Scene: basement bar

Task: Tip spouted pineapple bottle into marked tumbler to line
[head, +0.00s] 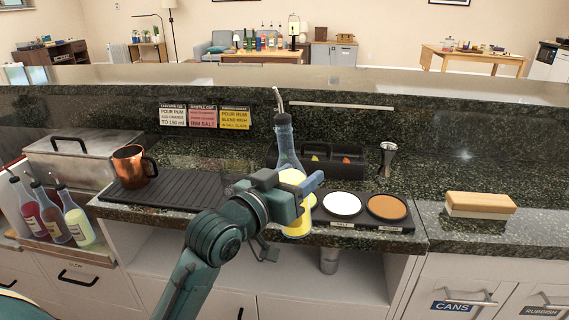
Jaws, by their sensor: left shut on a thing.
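The spouted bottle (288,150) holds yellow liquid and has a thin metal spout at its top. It is upright, in front of the bar counter's front edge area. My left gripper (300,190) is shut on the bottle around its lower body, and the gripper hides part of it. I cannot make out a marked tumbler in this view; the bottle and my left arm hide part of the counter. My right gripper is not in view.
A black drip mat (190,178) with a copper mug (130,166) lies left of the bottle. A rim tray (365,222) with white and brown dishes, a steel jigger (387,160) and a dark caddy (351,166) stand right. Several spouted bottles fill the left rail.

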